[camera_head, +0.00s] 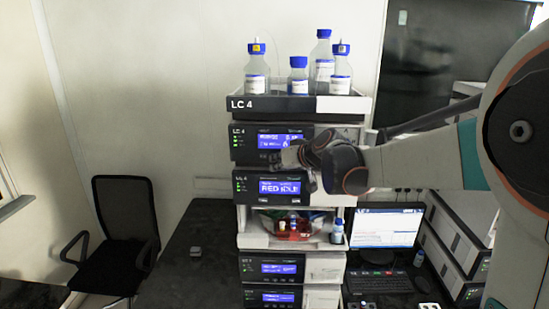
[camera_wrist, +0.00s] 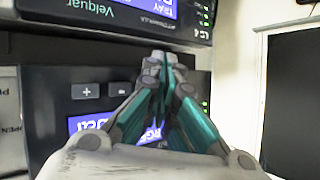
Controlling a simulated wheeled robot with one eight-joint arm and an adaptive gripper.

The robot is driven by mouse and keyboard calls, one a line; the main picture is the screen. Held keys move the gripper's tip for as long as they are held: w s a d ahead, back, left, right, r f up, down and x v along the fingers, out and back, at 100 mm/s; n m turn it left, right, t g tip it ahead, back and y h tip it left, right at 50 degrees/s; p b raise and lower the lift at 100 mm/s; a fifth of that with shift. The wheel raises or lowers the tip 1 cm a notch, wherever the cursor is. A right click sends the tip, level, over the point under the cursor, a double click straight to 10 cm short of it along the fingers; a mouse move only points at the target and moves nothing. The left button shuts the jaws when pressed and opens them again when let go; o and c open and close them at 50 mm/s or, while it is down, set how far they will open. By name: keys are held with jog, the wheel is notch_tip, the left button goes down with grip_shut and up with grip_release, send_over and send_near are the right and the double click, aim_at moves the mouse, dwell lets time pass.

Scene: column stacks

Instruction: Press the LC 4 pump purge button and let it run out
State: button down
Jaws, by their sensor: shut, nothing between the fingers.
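The LC 4 stack stands in the middle of the head view, with an LC 4 label on its top tray (camera_head: 268,105). Below are an upper module (camera_head: 243,156) and a second module (camera_head: 248,200), each with a lit blue screen. My gripper (camera_head: 275,161) is shut and empty, in front of the stack near where these two modules meet. In the wrist view, the closed fingertips (camera_wrist: 164,62) cover part of a panel with plus (camera_wrist: 87,91) and minus buttons and a partly hidden blue screen (camera_wrist: 90,125). I cannot tell whether the tips touch anything.
Several blue-capped bottles (camera_head: 257,84) stand on the top tray. Lower down are an open compartment with vials and two more modules (camera_head: 252,268). A monitor (camera_head: 388,228) and keyboard are at right, a black chair (camera_head: 124,210) at left. My arm crosses from the right.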

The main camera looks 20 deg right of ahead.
jog(key=shift+s, duration=0.15)
jog(key=shift+s+a, duration=0.25)
jog(key=shift+s, duration=0.45)
jog(key=shift+s+a, duration=0.25)
jog(key=shift+s, duration=0.55)
jog(key=shift+s+a, duration=0.3)
jog(key=shift+s, duration=0.55)
jog(key=shift+s+a, duration=0.25)
jog(key=shift+s, duration=0.55)
jog(key=s+f+g+h+b, duration=0.1)
jog(key=s+f+b, duration=0.9)
jog(key=f, duration=0.3)
jog(key=s+f+g+h+b, duration=0.1)
jog(key=s+f+g+b, duration=0.1)
jog(key=s+f+b, duration=0.8)
jog(key=s+f+m+g+h+b, duration=0.1)
jog(key=s+f+h+b, duration=0.1)
jog(key=s+f+b, duration=0.9)
notch_tip(320, 180, down, 6)
jog(key=shift+g, duration=0.3)
jog(key=shift+s, duration=0.1)
